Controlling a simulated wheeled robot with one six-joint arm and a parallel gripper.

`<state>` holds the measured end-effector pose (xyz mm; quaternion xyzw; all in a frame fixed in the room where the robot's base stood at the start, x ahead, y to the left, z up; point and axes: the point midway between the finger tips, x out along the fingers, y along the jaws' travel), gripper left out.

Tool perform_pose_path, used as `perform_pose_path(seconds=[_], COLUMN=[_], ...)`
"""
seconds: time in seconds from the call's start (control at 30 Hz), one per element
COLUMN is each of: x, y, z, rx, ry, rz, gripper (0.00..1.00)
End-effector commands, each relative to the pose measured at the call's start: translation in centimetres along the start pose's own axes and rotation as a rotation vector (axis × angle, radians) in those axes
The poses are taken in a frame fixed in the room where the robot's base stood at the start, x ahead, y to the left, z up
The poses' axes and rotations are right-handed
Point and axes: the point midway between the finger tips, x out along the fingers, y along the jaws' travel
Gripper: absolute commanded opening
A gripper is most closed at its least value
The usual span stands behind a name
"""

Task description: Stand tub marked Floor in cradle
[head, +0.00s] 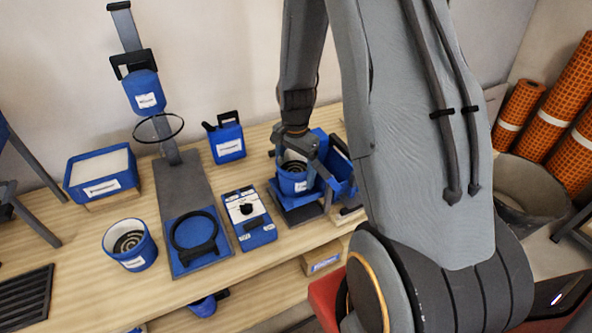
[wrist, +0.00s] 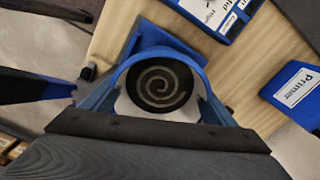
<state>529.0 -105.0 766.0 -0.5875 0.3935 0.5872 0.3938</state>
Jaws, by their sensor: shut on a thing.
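A blue tub (head: 291,184) with a white label and a pale and dark spiral inside is in my gripper (head: 295,152). The label is too small to read. In the wrist view the same tub (wrist: 199,66) sits between the fingers of my gripper (wrist: 155,102), its mouth facing the camera. A blue stand that looks like the cradle (head: 299,200) is directly below the tub on a dark base; it partly shows behind the tub in the wrist view (wrist: 150,38). I cannot tell whether the tub touches it. The tub looks about upright.
A second spiral tub (head: 138,259) stands at the bench's front left. A blue box with a dial (head: 250,225), a labelled jug (head: 228,142), a blue tray (head: 101,204) and a tall stand with a ring (head: 178,187) are nearby. A blue open bin (head: 342,183) is close right of the held tub.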

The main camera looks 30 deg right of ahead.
Motion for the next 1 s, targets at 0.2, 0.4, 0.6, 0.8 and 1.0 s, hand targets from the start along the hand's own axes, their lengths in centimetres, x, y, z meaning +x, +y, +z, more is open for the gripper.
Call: perform_pose_path(seconds=[0.2,0.4,0.6,0.8,1.0], x=[0.2,0.2,0.2,-1.1,-4.5], y=[0.0,0.0,0.0,-0.1,-0.1], z=[0.0,0.0,0.0,-0.1,-0.1], rx=[0.0,0.0,0.0,0.0,0.0], ry=[0.001,0.0,0.0,0.001,0.003], rz=[-0.001,0.0,0.0,-0.002,-0.004], gripper=[0.28,0.98,0.98,0.98,0.98])
